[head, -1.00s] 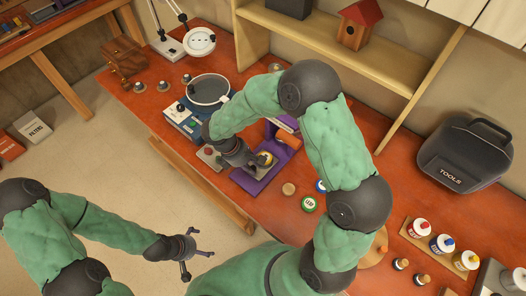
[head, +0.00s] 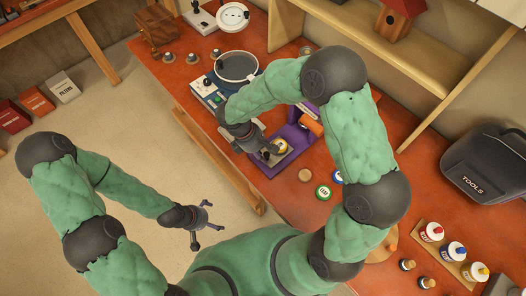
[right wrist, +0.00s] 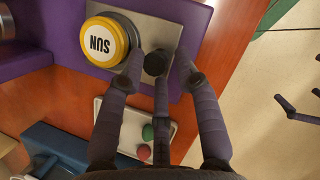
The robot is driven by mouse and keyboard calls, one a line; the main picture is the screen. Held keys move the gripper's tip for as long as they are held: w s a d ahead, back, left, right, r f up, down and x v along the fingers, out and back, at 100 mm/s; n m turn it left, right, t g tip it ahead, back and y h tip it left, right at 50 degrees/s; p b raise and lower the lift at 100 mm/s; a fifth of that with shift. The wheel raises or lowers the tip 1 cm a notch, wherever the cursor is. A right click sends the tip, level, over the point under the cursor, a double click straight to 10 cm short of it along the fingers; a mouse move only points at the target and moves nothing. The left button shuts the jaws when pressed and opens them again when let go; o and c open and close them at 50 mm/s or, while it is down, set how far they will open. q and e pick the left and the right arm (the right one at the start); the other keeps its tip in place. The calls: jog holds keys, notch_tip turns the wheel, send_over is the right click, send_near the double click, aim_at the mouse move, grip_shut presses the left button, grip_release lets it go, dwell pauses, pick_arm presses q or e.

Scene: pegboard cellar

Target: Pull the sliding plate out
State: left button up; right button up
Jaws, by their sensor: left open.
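The purple press (head: 292,136) stands on the orange-red bench, with an orange part at its far side. Its grey sliding plate (right wrist: 168,25) lies on the purple base and carries a round yellow badge (right wrist: 99,42) reading "SUN". A black knob (right wrist: 155,63) stands on the plate beside the badge. My right gripper (right wrist: 158,60) has its fingers around this knob, close to it; I cannot tell whether they press on it. In the head view this gripper (head: 268,150) partly covers the plate. My left gripper (head: 203,222) is open and empty over the floor.
A blue-white device (head: 205,90) and a round dark-topped dish (head: 236,67) stand beyond the press. A green badge (head: 323,192) and a wooden disc (head: 305,175) lie nearer. Open floor lies before the bench.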

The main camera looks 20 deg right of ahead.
jog(key=v, duration=1.2)
dwell(0.5)
